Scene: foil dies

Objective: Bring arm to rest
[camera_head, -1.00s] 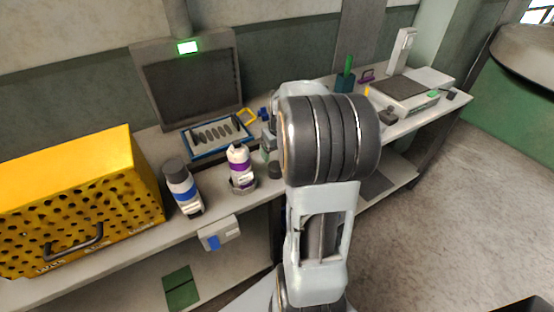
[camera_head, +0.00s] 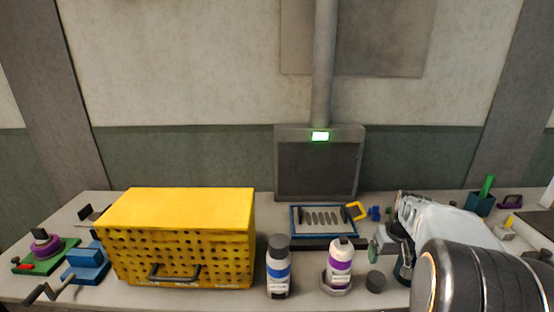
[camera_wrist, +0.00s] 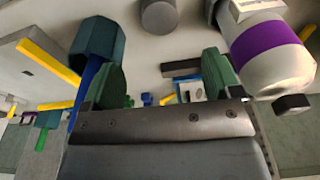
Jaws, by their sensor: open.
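My arm reaches in from the lower right of the head view. My gripper (camera_head: 384,246) is low over the bench, right of the purple-banded bottle (camera_head: 341,262), partly hidden behind my own arm. In the wrist view my gripper (camera_wrist: 160,84) shows two green fingers spread apart with nothing held between them. The purple-banded bottle (camera_wrist: 268,52) is beside the right finger there, and a dark teal cup (camera_wrist: 97,42) is by the left finger. I cannot tell whether either touches.
A yellow perforated box (camera_head: 180,240), a blue-banded bottle (camera_head: 278,268) and a dark round cap (camera_head: 376,281) stand on the bench. A blue-framed tray (camera_head: 323,233) lies before a dark hood (camera_head: 318,170) with a green light. A teal cup (camera_head: 479,204) stands at right.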

